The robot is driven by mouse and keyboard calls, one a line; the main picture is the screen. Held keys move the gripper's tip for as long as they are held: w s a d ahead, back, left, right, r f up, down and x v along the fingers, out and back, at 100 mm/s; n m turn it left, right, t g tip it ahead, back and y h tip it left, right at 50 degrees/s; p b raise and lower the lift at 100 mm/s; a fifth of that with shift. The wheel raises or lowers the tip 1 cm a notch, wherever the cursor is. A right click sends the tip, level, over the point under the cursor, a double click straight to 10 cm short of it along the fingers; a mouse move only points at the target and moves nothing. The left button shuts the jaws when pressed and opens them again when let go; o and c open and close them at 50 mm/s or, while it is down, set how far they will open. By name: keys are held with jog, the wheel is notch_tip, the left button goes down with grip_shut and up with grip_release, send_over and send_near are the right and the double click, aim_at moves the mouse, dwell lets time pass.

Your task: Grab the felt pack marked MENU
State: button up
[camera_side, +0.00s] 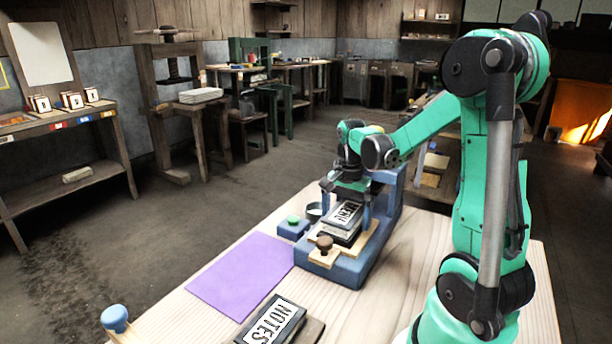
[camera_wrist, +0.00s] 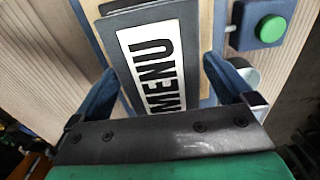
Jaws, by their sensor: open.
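The felt pack marked MENU (camera_side: 346,216) is a dark block with a white label, lying on the wooden board (camera_side: 325,257) of the blue press (camera_side: 352,272). In the wrist view the MENU pack (camera_wrist: 152,58) lies between my two blue fingers. My gripper (camera_side: 347,212) is open above and around the pack, one finger on each side. In the wrist view my gripper (camera_wrist: 160,72) shows a gap between its right finger and the pack. Whether the left finger touches the pack is hard to tell.
A pack marked NOTES (camera_side: 271,321) lies at the table's front. A purple sheet (camera_side: 240,275) lies left of the press. A green button (camera_side: 293,219) on a blue box stands beside the press. A brown knob (camera_side: 324,243) rises from the board. A blue knob (camera_side: 115,318) stands front left.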

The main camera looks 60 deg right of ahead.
jog(key=c, duration=1.2)
jog(key=shift+c, duration=0.2)
jog(key=shift+r, duration=0.1)
